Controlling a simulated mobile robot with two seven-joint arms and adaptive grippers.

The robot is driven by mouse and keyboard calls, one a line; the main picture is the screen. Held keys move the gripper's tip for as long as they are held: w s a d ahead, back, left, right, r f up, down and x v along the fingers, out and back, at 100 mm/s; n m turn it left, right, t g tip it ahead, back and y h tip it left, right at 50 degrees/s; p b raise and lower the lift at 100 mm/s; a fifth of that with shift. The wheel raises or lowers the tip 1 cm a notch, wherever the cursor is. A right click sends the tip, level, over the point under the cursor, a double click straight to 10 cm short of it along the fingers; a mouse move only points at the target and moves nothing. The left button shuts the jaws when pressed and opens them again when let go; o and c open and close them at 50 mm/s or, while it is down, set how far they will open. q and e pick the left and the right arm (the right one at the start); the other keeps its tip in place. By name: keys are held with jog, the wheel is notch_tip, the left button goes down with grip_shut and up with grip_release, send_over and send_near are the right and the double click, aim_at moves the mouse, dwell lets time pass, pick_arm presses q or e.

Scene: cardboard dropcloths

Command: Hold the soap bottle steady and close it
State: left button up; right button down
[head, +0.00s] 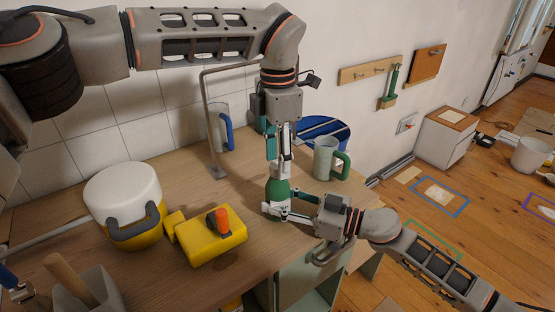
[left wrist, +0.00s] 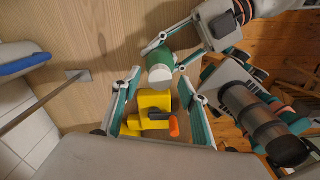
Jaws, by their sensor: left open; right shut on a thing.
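The green soap bottle (head: 277,190) stands upright on the wooden counter. In the left wrist view the bottle (left wrist: 157,54) shows a round white top (left wrist: 160,77); I cannot tell whether it is a closed cap. My right gripper (head: 278,210) is shut on the bottle's lower part from the right. My left gripper (head: 278,168) points down directly above the bottle, its fingers open. In the left wrist view its fingers stand apart, with the white top close to the gap between them. The fingers hide the bottle's top in the head view.
A yellow block with an orange knob (head: 215,238) and a white-and-yellow pot (head: 124,200) stand to the left. A pale green mug (head: 325,158) is close behind right. A thin metal stand (head: 212,125) and a blue-handled mug (head: 219,130) are behind. The counter's edge is near the right arm.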

pick_arm(q)
jog(key=shift+r, duration=1.95)
jog(key=shift+c, duration=0.3)
notch_tip(320, 180, up, 2)
jog(key=n, duration=0.6)
jog(key=shift+n, duration=0.4)
jog(key=n, duration=0.1)
jog(key=r+n, duration=0.1)
jog(key=n, duration=0.3)
jog(key=shift+r, duration=0.25)
jog(key=shift+f, duration=0.15)
jog(key=shift+f, duration=3.9)
